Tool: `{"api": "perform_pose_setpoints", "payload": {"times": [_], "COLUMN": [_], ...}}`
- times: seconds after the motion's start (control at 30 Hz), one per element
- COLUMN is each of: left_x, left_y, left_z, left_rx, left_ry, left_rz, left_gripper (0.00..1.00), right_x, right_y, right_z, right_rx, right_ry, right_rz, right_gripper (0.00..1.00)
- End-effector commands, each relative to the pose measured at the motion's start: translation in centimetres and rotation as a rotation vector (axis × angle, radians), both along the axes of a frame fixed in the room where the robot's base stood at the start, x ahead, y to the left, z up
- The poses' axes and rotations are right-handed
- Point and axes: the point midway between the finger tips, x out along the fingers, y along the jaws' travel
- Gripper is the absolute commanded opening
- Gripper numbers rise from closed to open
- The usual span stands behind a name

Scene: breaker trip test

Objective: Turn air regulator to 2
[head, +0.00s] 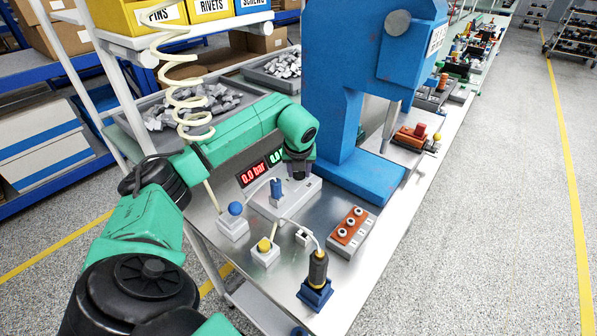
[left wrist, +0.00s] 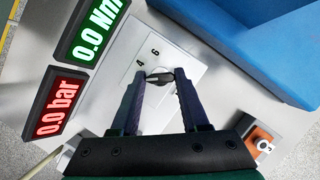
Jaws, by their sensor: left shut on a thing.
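The air regulator is a light grey panel (left wrist: 172,50) with a small dark knob (left wrist: 160,77) in the left wrist view. The numbers 4 and 6 show beyond the knob; other markings are hidden by the fingers. My left gripper (head: 299,172) reaches down over the grey base in the head view. In the left wrist view my left gripper (left wrist: 160,76) has its fingertips on either side of the knob, shut on it. A red display (left wrist: 59,108) reads 0.0 bar, and a green display (left wrist: 90,28) reads 0.0 Nm. My right gripper is not in view.
A blue press (head: 345,120) stands just right of my left gripper. In front are a blue-knobbed box (head: 233,222), a yellow-knobbed box (head: 265,252), an orange-topped block (head: 351,228) and a dark tool in a blue holder (head: 316,280). Metal bench top (head: 290,295) lies bare at the front.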

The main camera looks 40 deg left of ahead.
Motion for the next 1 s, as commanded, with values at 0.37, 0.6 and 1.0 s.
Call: {"api": "perform_pose_setpoints", "payload": {"times": [0.37, 0.6, 1.0], "left_x": [-0.01, -0.04, 0.0], "left_y": [-0.11, -0.09, -0.08], "left_z": [-0.14, -0.16, -0.1], "left_rx": [-0.001, -0.002, -0.002], "left_ry": [0.004, 0.004, 0.003], "left_rz": [0.126, 0.138, 0.137], "left_gripper": [0.0, 0.0, 0.75], "right_x": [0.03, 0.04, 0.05], "right_y": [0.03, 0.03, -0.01], "right_z": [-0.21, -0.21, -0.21], "right_rx": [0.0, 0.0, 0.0], "right_ry": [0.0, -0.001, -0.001], "right_rz": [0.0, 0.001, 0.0], "right_gripper": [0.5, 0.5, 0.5]}}
